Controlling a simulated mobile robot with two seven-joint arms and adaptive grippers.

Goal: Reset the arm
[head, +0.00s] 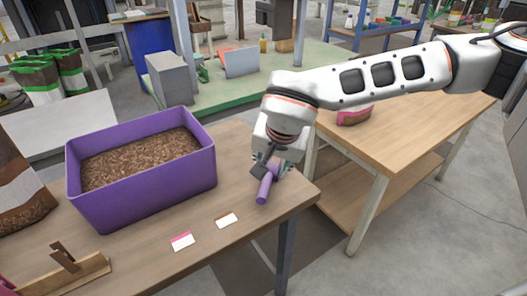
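My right arm comes in from the right side of the head view. My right gripper (268,172) points down over the near table's right corner. A purple rod-shaped piece (264,190), perhaps a handle, is at its fingertips, slanting down toward the tabletop. The fingers sit close around its upper part, but I cannot tell whether they grip it. The wrist hides part of the fingers. My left gripper is not in view.
A purple bin (150,192) of brown pellets stands left of the gripper. Two small cards (182,241) and (227,220) and a wooden stand (72,275) lie in front. A filled bag (22,190) is at left. A second table (400,135) holds a bag (353,116).

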